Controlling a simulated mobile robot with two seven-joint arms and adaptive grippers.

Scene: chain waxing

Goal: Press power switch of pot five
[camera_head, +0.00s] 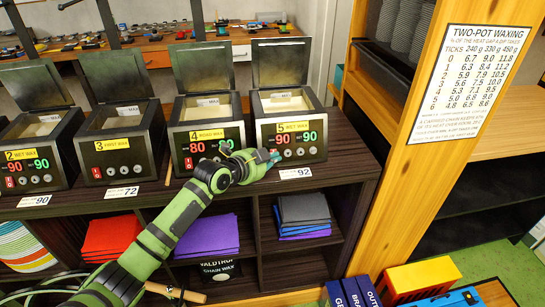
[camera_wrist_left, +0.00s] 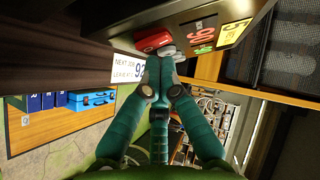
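Pot five (camera_head: 318,125) is the rightmost dark box on the bench, with its lid raised, a yellow "5" label and lit red and green displays. My left gripper (camera_head: 272,157) is at the lower left of its front panel and hides the power switch in the head view. In the left wrist view the red power switch (camera_wrist_left: 153,41) shows on the panel beside grey round buttons (camera_wrist_left: 167,50). The left fingertips (camera_wrist_left: 160,57) are together, empty, and very close to the switch and buttons; I cannot tell whether they touch. My right gripper is not in view.
Pot four (camera_head: 207,137) stands just left of pot five, with pot three (camera_head: 121,145) and pot two (camera_head: 36,158) further left, all with lids raised. A "92" card (camera_head: 296,173) is on the bench edge below. A wooden post (camera_head: 420,160) rises at the right.

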